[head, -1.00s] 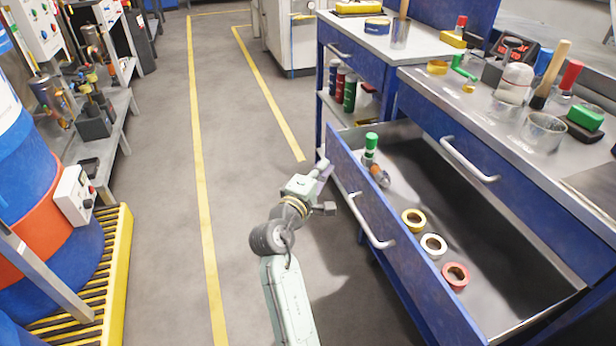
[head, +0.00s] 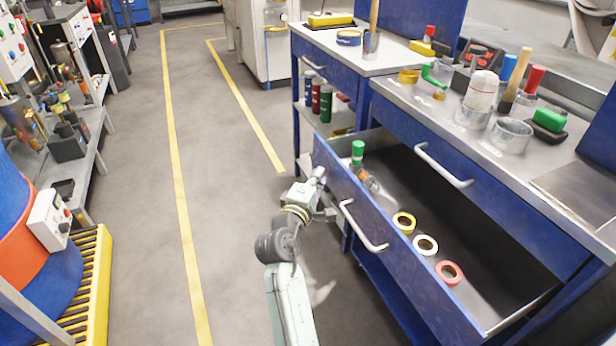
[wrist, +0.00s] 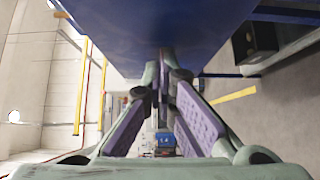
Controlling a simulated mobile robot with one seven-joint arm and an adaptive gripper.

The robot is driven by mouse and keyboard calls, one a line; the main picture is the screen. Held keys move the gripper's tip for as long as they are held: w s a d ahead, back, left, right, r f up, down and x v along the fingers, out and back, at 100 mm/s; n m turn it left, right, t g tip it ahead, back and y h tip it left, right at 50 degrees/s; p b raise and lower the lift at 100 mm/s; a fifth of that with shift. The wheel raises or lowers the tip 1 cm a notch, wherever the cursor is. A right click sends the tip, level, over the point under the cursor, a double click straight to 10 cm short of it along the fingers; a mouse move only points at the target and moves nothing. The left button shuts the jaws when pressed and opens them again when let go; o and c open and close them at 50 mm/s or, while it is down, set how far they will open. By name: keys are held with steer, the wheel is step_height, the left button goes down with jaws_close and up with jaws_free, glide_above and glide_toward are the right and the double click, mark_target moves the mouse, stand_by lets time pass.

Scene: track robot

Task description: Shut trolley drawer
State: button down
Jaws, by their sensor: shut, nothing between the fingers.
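The trolley drawer (head: 332,172) is pulled well out of the blue trolley in the head view. Its blue front faces left and carries a silver bar handle (head: 362,228). My gripper (head: 319,176) is at the outer side of the front, near its far end and beyond the handle. The fingers are shut and hold nothing. In the wrist view the blue drawer front (wrist: 165,22) fills the top middle, close to the fingertips (wrist: 165,92). I cannot tell whether they touch it.
The drawer holds yellow (head: 403,222), white (head: 425,245) and red (head: 450,272) tape rolls and a green-capped bottle (head: 358,152). Tools and jars crowd the worktop (head: 455,120). The floor (head: 235,200) left of my arm is clear up to a yellow-edged pallet (head: 95,290).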

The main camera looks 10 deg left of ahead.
steer(key=p, duration=0.5)
glide_above(378, 174)
steer(key=shift+d+r, duration=0.1)
stand_by(0.4)
